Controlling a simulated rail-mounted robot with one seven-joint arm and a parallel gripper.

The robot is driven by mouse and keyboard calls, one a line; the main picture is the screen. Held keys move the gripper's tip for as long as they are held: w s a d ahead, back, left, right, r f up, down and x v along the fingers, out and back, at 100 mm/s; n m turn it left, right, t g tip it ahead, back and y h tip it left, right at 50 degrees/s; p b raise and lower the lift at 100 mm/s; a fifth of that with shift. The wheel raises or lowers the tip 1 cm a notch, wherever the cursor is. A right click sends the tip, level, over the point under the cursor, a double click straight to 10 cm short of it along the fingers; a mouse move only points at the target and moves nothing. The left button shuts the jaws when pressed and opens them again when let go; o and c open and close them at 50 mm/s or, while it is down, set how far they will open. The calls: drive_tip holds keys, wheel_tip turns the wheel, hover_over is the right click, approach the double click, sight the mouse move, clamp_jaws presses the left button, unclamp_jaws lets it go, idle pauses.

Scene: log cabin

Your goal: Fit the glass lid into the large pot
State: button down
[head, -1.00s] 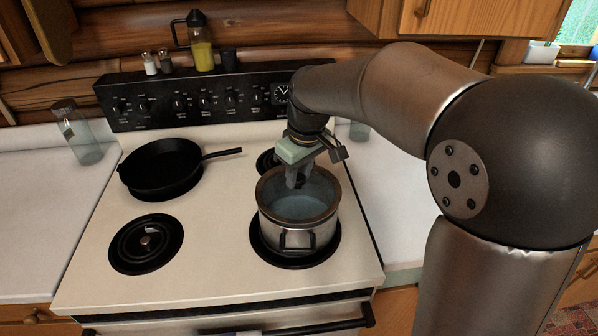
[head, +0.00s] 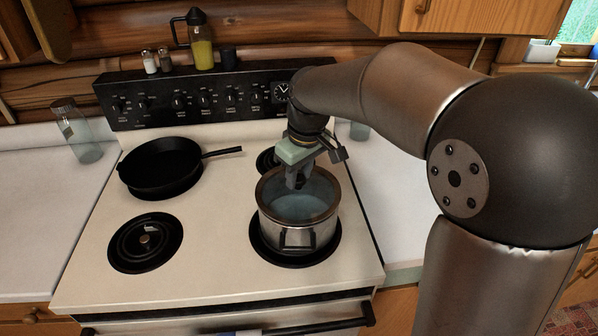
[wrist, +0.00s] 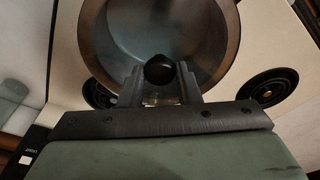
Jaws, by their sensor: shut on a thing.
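The large pot (head: 284,238) is a steel pot with dark handles on the front right burner of the stove. The glass lid (head: 305,207), a clear disc with a brownish rim, lies across the pot's mouth. I cannot tell whether its rim is fully seated. My gripper (head: 297,183) points down over the back part of the pot and is shut on the lid's dark knob. In the wrist view the round black knob (wrist: 160,69) sits between the two fingers, with the glass (wrist: 150,28) around it. The fingers partly hide the lid's back side.
A black skillet (head: 160,168) stands on the back left burner. The front left burner (head: 146,243) is bare. Glass bottles, including one on the left counter (head: 78,135), and shakers (head: 150,63) stand beyond the burners.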

sight(308, 194)
drive_tip(key=shift+f+b, duration=0.45)
drive_tip(key=shift+f, duration=0.2)
drive_tip(key=c, duration=1)
unclamp_jaws()
drive_tip(key=shift+o, duration=0.2)
drive_tip(key=shift+r, duration=0.15)
wheel_tip(308, 194, up, 17)
drive_tip(key=s+d, duration=0.1)
drive_tip(key=s, duration=0.1)
drive_tip(key=shift+d, duration=0.4)
drive_tip(key=s+d+f+m, duration=0.4)
drive_tip(key=s+d+f, duration=0.2)
drive_tip(key=s+f, duration=0.4)
drive_tip(key=s+d+f+m+h, duration=0.1)
drive_tip(key=s+d+f+m, duration=0.3)
drive_tip(key=s+f, duration=0.7)
wheel_tip(308, 194, down, 2)
drive_tip(key=shift+d+f+g, duration=0.2)
drive_tip(key=shift+d+g, duration=0.1)
drive_tip(key=shift+d, duration=0.6)
